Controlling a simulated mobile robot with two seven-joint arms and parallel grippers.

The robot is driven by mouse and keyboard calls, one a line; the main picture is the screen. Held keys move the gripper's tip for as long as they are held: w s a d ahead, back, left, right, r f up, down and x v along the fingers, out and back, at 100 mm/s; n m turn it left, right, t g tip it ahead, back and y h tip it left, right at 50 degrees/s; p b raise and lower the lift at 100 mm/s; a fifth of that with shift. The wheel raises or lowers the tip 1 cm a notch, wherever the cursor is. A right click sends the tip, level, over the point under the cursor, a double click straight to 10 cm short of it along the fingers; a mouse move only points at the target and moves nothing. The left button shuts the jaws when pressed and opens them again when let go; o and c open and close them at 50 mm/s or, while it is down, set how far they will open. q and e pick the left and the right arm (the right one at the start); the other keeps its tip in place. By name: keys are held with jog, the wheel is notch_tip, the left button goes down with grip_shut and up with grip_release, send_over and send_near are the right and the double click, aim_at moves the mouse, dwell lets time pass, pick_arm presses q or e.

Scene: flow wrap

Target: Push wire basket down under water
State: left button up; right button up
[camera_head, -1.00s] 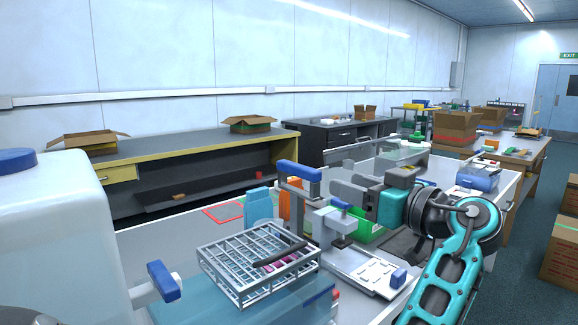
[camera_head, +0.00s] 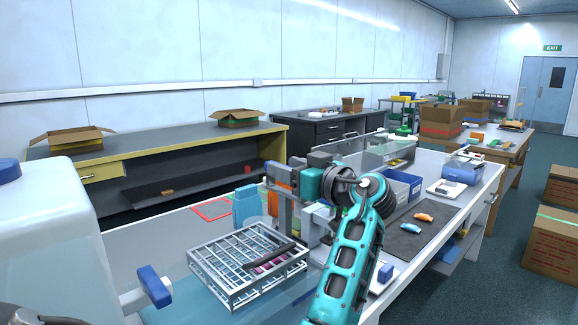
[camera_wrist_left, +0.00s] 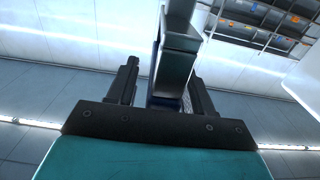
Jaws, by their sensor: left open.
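The wire basket (camera_head: 222,272) is a silver grid rack with a dark bar handle (camera_head: 270,258) and a few pink-purple items inside. It sits at the top of a translucent blue water bath (camera_head: 190,305) at the bench front, its rim and upper sides visible; I cannot tell how deep its bottom lies. My left gripper (camera_head: 296,173), on the teal arm, is open beyond and right of the basket, not touching it. In the left wrist view a grey upright post (camera_wrist_left: 176,62) stands between the two spread dark fingers (camera_wrist_left: 160,88); contact cannot be told.
A large white container with a blue cap (camera_head: 45,215) stands at left, with a blue-handled tap (camera_head: 155,287) near the bath. A dark mat (camera_head: 405,235) with orange items lies at right.

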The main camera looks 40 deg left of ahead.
pick_arm(q)
grip_shut()
dwell(0.6)
